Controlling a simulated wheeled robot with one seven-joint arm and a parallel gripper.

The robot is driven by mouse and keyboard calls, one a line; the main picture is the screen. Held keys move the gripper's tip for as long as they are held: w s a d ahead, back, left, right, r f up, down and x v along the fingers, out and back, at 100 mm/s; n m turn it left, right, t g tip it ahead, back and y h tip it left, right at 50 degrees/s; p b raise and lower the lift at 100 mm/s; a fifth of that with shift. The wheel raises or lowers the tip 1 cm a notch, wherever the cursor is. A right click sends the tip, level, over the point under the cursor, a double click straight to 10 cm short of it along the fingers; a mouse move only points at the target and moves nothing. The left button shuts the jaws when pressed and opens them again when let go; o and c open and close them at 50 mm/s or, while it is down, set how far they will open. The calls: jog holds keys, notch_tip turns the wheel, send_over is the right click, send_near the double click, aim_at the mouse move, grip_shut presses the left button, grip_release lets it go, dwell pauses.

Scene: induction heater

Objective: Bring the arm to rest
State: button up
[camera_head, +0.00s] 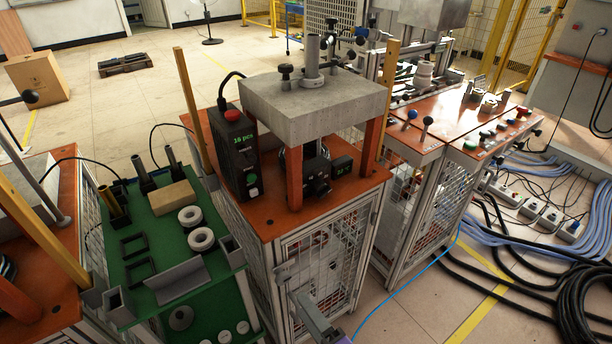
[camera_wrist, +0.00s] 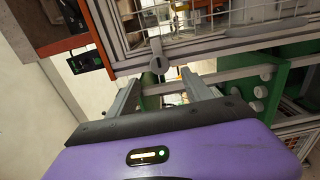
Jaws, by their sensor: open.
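My gripper (camera_head: 306,306) is low at the bottom middle of the head view, in front of the mesh-sided cabinet (camera_head: 318,270). Only a grey finger and a bit of purple body show there. In the wrist view, the purple gripper body fills the bottom and its two grey fingers (camera_wrist: 160,82) stand apart with nothing held between them. A grey round-ended handle (camera_wrist: 157,54) on the cabinet frame lies just beyond the fingertips. It also shows in the head view (camera_head: 284,271). I cannot tell how wide the gap to it is.
The induction heater (camera_head: 315,103) stands on the cabinet's orange top, with a black control box (camera_head: 236,150) beside it. A green table (camera_head: 138,236) with rings and blocks is close on the left. Orange workbenches (camera_head: 470,126) stand right. Cables cover the right floor.

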jog(key=s+d+r+m+t+h, duration=0.3)
jog(key=s+d+r+m, duration=0.2)
jog(key=d+r+m, duration=0.45)
jog(key=s+d+r+m+g+h+p, duration=0.1)
jog(key=s+d+r+m+h, duration=0.1)
jog(key=s+m, duration=0.3)
jog(key=s+d+r+m+g+h+p, duration=0.1)
jog(key=s+d+r+m, duration=0.3)
jog(key=s, duration=0.9)
jog(key=s+d+r+m+g+h+p, duration=0.1)
jog(key=s+d+r+m+h, duration=0.2)
jog(key=s+m, duration=0.3)
jog(key=s+d+h, duration=0.1)
jog(key=s, duration=0.2)
jog(key=shift+m, duration=0.25)
jog(key=shift+c, duration=0.2)
